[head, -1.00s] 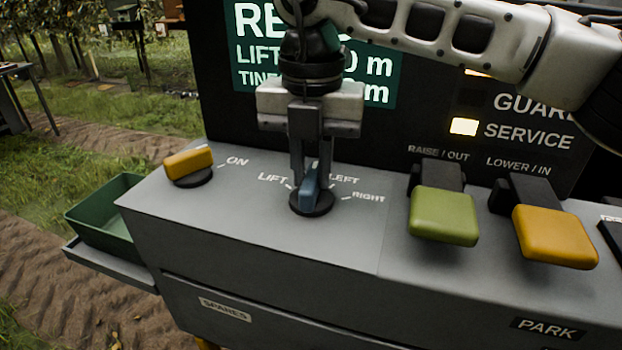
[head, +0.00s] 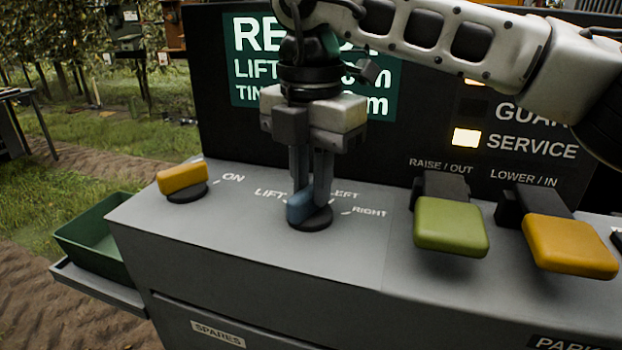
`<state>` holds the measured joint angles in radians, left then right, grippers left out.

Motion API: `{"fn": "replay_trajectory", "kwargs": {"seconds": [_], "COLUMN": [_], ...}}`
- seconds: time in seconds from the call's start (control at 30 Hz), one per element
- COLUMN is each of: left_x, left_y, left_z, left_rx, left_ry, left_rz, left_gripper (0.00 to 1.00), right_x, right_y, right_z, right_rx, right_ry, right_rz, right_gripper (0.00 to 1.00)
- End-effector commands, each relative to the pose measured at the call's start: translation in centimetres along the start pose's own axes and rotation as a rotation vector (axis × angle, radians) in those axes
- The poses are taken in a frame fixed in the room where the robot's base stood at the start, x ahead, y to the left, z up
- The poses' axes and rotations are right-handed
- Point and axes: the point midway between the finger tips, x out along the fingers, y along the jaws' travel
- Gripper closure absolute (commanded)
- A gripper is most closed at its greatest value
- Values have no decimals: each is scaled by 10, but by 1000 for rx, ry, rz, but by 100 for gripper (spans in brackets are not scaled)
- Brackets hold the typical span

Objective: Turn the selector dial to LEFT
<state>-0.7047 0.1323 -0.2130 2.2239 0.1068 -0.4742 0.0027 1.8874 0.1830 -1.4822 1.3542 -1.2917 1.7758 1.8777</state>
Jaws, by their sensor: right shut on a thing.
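The selector dial (head: 300,208) is a blue knob on a round black base on the grey console top. The labels LIFT, LEFT and RIGHT are printed around it. My right gripper (head: 312,194) comes down from above and is shut on the blue knob. Its fingers hide part of the knob and part of the LEFT label. The knob's near end shows toward the lower left; its far end is hidden, so I cannot tell exactly which label it lines up with. My left gripper is not in view.
A yellow knob (head: 183,178) marked ON sits left of the dial. A green lever (head: 451,226) and a yellow lever (head: 570,246) stand to the right. A dark display panel (head: 222,120) rises behind. A green bin (head: 90,250) is at the console's left side.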

Motion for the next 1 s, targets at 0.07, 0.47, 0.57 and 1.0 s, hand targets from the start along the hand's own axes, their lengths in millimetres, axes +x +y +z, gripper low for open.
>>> {"fn": "replay_trajectory", "kwargs": {"seconds": [0.07, 0.47, 0.57, 1.0], "left_x": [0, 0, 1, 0], "left_y": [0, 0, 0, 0], "left_z": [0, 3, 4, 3], "left_rx": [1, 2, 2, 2], "left_ry": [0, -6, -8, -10], "left_rz": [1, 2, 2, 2], "left_gripper": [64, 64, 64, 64], "right_x": [-3, -2, -1, -25], "right_y": [0, 0, 0, 1], "right_z": [1, 1, 1, 0], "right_rx": [3, 1, 1, 1], "right_ry": [-4, -3, -2, -3], "right_rz": [5, 4, 3, 4], "right_gripper": [100, 60, 60, 60]}}
